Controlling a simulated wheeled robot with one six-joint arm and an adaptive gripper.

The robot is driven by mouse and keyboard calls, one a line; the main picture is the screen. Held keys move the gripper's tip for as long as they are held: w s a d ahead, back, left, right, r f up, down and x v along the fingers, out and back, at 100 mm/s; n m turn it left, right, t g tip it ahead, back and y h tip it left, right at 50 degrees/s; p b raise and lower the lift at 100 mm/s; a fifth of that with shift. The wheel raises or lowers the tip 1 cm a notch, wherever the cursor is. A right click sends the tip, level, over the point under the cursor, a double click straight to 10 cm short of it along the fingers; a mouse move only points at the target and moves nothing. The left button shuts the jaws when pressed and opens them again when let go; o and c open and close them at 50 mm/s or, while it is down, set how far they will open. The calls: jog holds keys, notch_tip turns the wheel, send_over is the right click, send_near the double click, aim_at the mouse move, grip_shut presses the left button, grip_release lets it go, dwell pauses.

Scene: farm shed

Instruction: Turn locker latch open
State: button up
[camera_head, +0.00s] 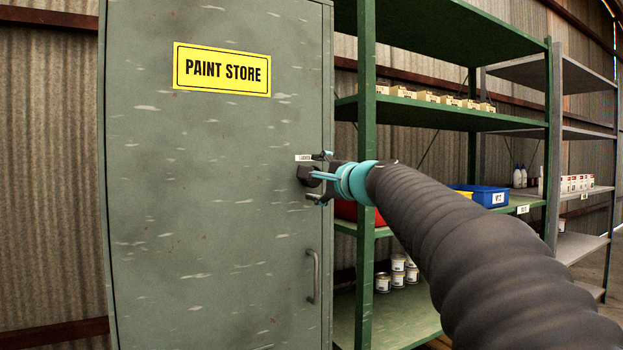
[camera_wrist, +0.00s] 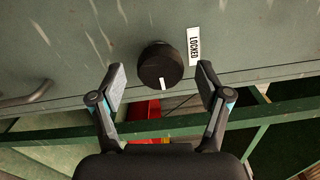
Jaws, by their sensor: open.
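The locker (camera_head: 215,190) is a scratched grey-green metal cabinet with a yellow "PAINT STORE" sign (camera_head: 222,70). Its latch is a round black knob (camera_head: 308,176) near the door's right edge, and it shows large in the wrist view (camera_wrist: 160,67). A white mark (camera_wrist: 161,84) on the knob points toward my gripper in that view. A small "LOCKED" label (camera_wrist: 194,45) is beside the knob. My gripper (camera_wrist: 161,82) is open, with one finger on each side of the knob and gaps between them. In the head view my gripper (camera_head: 318,178) is at the knob.
A curved door handle (camera_head: 314,277) is below the knob. Green shelving (camera_head: 367,130) stands right beside the locker, with cardboard boxes, a blue bin (camera_head: 484,194), and paint cans (camera_head: 398,270). Grey shelving (camera_head: 556,130) stands farther right.

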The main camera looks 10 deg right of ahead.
jog(key=v, duration=0.9)
jog(key=shift+s, duration=0.25)
jog(key=s+a+f+n+g+h, duration=0.1)
jog(key=s+f+n+g, duration=0.25)
jog(key=f, duration=0.75)
jog(key=s+f+n+g+h, duration=0.1)
jog(key=s+f+n+g, duration=0.25)
jog(key=f, duration=0.75)
jog(key=s+a+f+n+g+h, duration=0.1)
jog(key=s+f+n, duration=0.3)
jog(key=s+f, duration=0.5)
jog(key=s+a+f+n+g+h, duration=0.1)
jog(key=s+f+n+g+h, duration=0.1)
jog(key=s+f+n, duration=0.3)
jog(key=s+f+g, duration=0.1)
jog(key=s+f, duration=0.3)
jog(key=s, duration=0.4)
jog(key=shift+a+g+h, duration=0.3)
jog(key=shift+a, duration=0.05)
